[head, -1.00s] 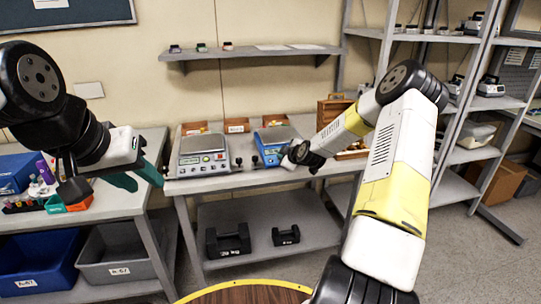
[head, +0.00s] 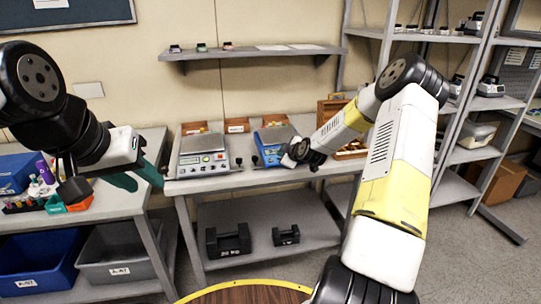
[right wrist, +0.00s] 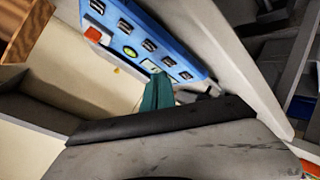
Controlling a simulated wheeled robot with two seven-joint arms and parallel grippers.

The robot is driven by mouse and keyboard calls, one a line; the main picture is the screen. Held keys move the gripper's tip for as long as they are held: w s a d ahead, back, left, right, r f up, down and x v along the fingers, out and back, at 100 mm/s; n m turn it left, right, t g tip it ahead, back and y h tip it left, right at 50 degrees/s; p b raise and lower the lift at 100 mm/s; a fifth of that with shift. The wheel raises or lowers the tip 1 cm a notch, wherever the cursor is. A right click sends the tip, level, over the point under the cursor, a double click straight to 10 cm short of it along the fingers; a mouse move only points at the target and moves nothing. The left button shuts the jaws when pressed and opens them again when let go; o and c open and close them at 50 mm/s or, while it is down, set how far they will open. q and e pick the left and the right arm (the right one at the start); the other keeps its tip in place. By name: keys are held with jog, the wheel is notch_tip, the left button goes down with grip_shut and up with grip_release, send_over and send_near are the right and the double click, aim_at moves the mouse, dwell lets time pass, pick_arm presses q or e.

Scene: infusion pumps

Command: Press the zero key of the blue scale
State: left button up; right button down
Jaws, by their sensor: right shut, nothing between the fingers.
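The blue scale (head: 259,148) stands on the middle bench, with its weighing pan at the back and its front partly hidden by my right wrist. In the right wrist view its blue front panel (right wrist: 160,33) shows several dark keys, a red patch and a round green mark. Key labels are too small to read. My right gripper (right wrist: 157,92) is shut and empty, its teal fingertips close to the panel's lower edge; contact cannot be told. In the head view these fingertips are hidden. My left gripper (head: 137,178) is open and empty by the left bench.
A grey-white scale (head: 203,160) stands left of the blue one. Black weights (head: 228,241) lie on the lower shelf. A left bench carries a blue bin (head: 15,172) and bottles.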

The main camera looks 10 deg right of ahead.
jog(key=shift+s+r, duration=0.2)
jog(key=shift+r, duration=0.6)
jog(key=shift+s+r, duration=0.25)
jog(key=shift+r, duration=0.55)
jog(key=shift+s+r, duration=0.2)
jog(key=shift+r, duration=0.6)
